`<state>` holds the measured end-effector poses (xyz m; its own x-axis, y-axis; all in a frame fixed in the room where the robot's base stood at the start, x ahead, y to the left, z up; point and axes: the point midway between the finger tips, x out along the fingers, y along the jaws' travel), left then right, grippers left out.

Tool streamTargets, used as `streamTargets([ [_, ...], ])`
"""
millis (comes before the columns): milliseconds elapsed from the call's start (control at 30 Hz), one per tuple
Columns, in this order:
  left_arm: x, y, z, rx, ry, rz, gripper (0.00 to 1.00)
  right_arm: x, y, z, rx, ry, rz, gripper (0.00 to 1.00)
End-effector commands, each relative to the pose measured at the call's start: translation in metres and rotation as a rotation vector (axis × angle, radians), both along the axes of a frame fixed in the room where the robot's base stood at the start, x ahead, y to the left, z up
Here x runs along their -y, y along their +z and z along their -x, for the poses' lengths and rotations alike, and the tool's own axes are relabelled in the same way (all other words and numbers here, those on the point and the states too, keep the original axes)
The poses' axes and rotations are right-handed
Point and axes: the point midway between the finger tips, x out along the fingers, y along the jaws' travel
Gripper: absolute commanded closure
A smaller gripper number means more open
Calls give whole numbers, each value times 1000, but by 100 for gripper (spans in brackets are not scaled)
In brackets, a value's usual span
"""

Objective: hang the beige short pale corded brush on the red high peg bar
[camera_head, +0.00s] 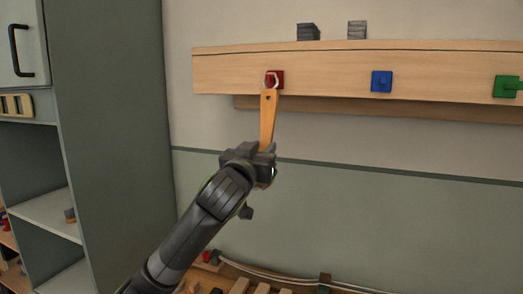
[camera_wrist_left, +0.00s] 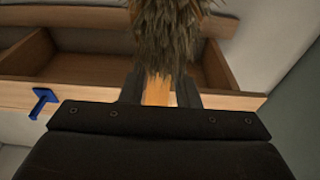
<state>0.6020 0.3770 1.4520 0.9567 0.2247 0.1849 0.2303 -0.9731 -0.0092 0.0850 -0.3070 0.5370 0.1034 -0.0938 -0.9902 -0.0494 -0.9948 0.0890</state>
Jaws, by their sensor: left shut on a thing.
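The brush shows its tan handle (camera_head: 268,118) in the head view, pointing up toward the bar, with a dark hole near its top. A pale cord loop (camera_head: 270,79) at the handle's top lies over the red peg (camera_head: 279,77); I cannot tell whether it is around the peg or only in front. My left gripper (camera_head: 264,152) is shut on the handle below the bar. In the left wrist view the handle (camera_wrist_left: 157,90) sits between the fingers, with grey-brown bristles (camera_wrist_left: 168,40) beyond. My right gripper is in neither view.
The wooden peg bar (camera_head: 330,72) also carries a blue peg (camera_head: 381,81) and a green peg (camera_head: 508,86). Grey blocks (camera_head: 308,32) stand above it. A grey-green cabinet (camera_head: 110,120) is at the left. A lower rack (camera_head: 325,281) shows below. The wall right of my arm is clear.

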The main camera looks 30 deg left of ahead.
Motion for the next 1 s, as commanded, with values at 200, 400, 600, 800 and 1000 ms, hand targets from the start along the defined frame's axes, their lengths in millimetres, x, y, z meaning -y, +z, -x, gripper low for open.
streamTargets([
  [200, 0, 0, 0, 1, 0, 0, 62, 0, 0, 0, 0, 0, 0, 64],
  [400, 0, 0, 0, 1, 0, 0, 46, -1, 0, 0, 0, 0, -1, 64],
  [600, 0, 0, 0, -1, 0, 0, 46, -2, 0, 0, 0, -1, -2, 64],
  [800, 0, 0, 0, 0, 0, 0, 46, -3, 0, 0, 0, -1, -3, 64],
  [1000, 0, 0, 0, 0, 0, 0, 46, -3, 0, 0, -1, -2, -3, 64],
])
